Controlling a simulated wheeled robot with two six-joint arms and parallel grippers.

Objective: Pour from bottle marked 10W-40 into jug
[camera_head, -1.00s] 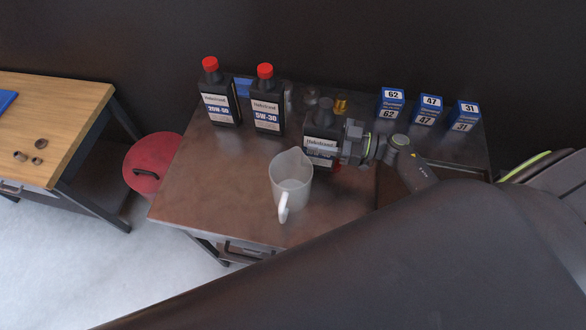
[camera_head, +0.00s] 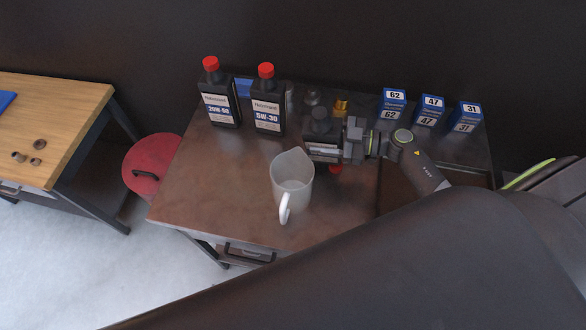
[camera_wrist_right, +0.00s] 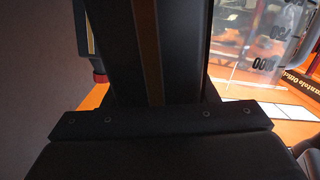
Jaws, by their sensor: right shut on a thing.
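My right gripper (camera_head: 345,140) is shut on a black bottle with a white label (camera_head: 322,151), above the table. The bottle is uncapped, its dark neck (camera_head: 319,115) showing; it looks tilted, and its grade mark cannot be read. In the right wrist view a dark body (camera_wrist_right: 155,50), apparently the bottle, fills the middle. The translucent jug (camera_head: 291,183) stands upright on the table, in front and to the left of the bottle, handle towards me. Its markings show in the right wrist view (camera_wrist_right: 262,45). No liquid stream shows. My left gripper is not in view.
Black bottles marked 20W-50 (camera_head: 219,102) and 5W-30 (camera_head: 267,108) stand at the table's back left. Blue boxes 62 (camera_head: 392,104), 47 (camera_head: 428,110) and 31 (camera_head: 464,117) stand back right. A small red thing (camera_head: 336,169) shows beneath the held bottle. The table's front left (camera_head: 205,190) is clear.

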